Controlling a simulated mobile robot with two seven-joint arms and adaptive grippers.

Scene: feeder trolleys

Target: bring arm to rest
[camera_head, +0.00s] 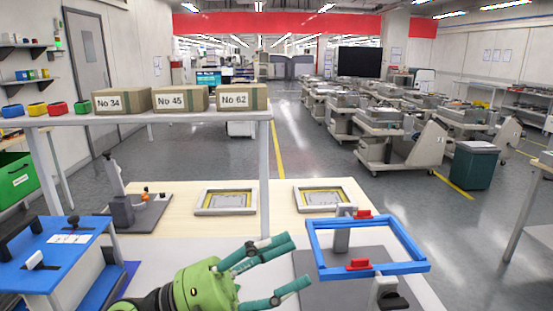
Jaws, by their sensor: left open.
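My left gripper (289,265) is green with teal fingers and comes in from the bottom of the head view. Its fingers are spread open with nothing between them. It is over the pale front part of the table, left of a blue rectangular frame (418,268). It appears apart from the frame. My right gripper is not in view.
The blue frame has red blocks (358,264) on a grey fixture. Two yellow-edged trays (226,212) lie on the wooden table (268,192). A blue stand (45,243) is at left. Boxes (238,97) sit on the shelf above. Trolleys (400,140) stand behind on the floor.

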